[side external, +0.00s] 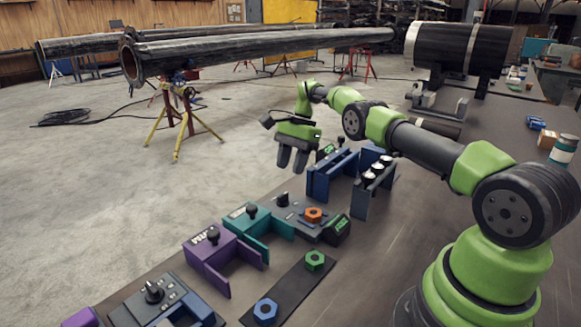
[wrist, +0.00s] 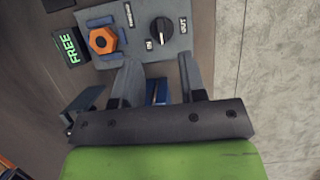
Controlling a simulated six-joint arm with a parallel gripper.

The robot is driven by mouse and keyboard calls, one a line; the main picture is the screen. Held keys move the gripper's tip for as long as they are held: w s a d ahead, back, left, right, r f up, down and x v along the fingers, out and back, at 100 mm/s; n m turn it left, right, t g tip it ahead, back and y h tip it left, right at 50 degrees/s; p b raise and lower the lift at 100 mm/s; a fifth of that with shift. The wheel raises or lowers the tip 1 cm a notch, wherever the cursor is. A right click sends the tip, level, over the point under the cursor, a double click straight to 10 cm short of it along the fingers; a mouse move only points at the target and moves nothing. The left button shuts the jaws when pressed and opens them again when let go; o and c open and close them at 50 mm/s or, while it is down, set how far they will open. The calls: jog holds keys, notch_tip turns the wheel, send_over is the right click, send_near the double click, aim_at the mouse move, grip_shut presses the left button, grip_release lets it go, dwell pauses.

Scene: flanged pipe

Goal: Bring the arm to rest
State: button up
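My gripper (side external: 291,162) hangs above the row of stations on the bench, fingers pointing down. In the wrist view my gripper (wrist: 158,75) has its two fingers apart, with nothing held between them. Beyond the fingertips is a grey panel with an orange hex nut (wrist: 103,40), a black dial (wrist: 161,30) and a green-lit display reading FREE (wrist: 70,45). The orange nut (side external: 313,214) also shows in the side view, below my gripper and clear of it. A blue part (wrist: 157,90) shows further down between the fingers.
A green nut (side external: 315,260) and a blue nut (side external: 265,311) sit on a dark strip (side external: 290,289). Purple (side external: 215,256), teal (side external: 257,224) and blue (side external: 331,176) holders line the bench edge. Long flanged pipes (side external: 240,50) rest on stands beyond. Open floor lies left.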

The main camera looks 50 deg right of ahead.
jog(key=s+a+r+n+t+h, duration=0.1)
jog(key=a+r+n, duration=0.25)
jog(key=r, duration=0.55)
jog(key=s+a+r+n+t+h, duration=0.15)
jog(key=a+r, duration=0.25)
jog(key=r, duration=0.5)
jog(key=s+a+r+n+t, duration=0.2)
jog(key=s+a+r+n, duration=0.2)
jog(key=s+a+r, duration=0.4)
jog(key=s+a+f+n+t, duration=0.1)
jog(key=s+f+n, duration=0.1)
jog(key=s, duration=0.6)
jog(key=s+f+n+t, duration=0.2)
jog(key=s+f+n, duration=0.1)
jog(key=s, duration=0.5)
jog(key=m+g+h, duration=0.2)
jog(key=m+g, duration=0.6)
jog(key=m, duration=0.6)
send_over(283, 194)
notch_tip(283, 194, down, 18)
jog(key=shift+t, duration=0.25)
notch_tip(283, 194, down, 10)
